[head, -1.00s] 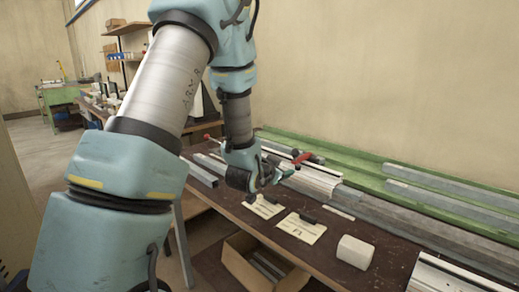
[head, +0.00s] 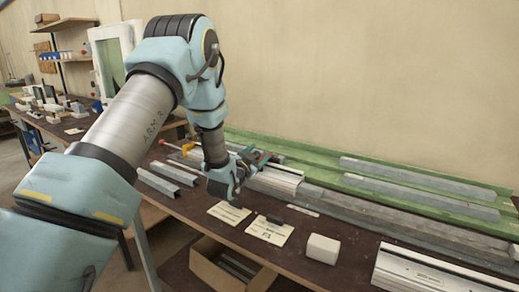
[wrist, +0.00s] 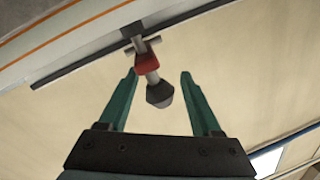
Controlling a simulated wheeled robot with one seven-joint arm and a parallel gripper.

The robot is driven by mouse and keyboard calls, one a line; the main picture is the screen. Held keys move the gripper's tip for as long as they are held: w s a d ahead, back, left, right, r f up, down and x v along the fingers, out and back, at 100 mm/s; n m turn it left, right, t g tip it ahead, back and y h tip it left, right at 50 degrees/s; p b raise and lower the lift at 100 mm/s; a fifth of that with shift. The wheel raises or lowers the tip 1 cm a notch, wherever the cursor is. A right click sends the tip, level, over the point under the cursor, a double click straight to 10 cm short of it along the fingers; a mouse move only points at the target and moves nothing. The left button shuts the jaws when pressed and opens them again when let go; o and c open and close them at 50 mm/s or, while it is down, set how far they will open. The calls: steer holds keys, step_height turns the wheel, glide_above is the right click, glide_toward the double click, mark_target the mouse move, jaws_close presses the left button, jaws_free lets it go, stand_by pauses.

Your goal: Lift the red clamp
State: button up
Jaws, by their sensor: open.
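The red clamp (head: 265,157) is at the far side of the bench, by the aluminium profiles, partly hidden by my gripper. In the wrist view, the clamp's red body (wrist: 147,63) has a grey cross bar at its top and a dark rounded end below. My gripper (wrist: 158,76) is open, with its two teal fingers to either side of the clamp's dark end. The red part sits at and just past the fingertips, nearer the left one. No finger clearly touches it. In the head view, my gripper (head: 248,158) is right beside the clamp.
A yellow clamp (head: 188,148) lies left of my gripper. Grey profiles lie on the green rack (head: 350,181) along the wall. Paper cards (head: 269,231) and a white block (head: 322,248) are on the front of the bench. A cardboard box (head: 215,268) stands below.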

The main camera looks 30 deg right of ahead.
steer(key=shift+w+d, duration=0.4)
steer(key=shift+d, duration=0.2)
steer(key=shift+c, duration=0.3)
jaws_close()
stand_by(0.8)
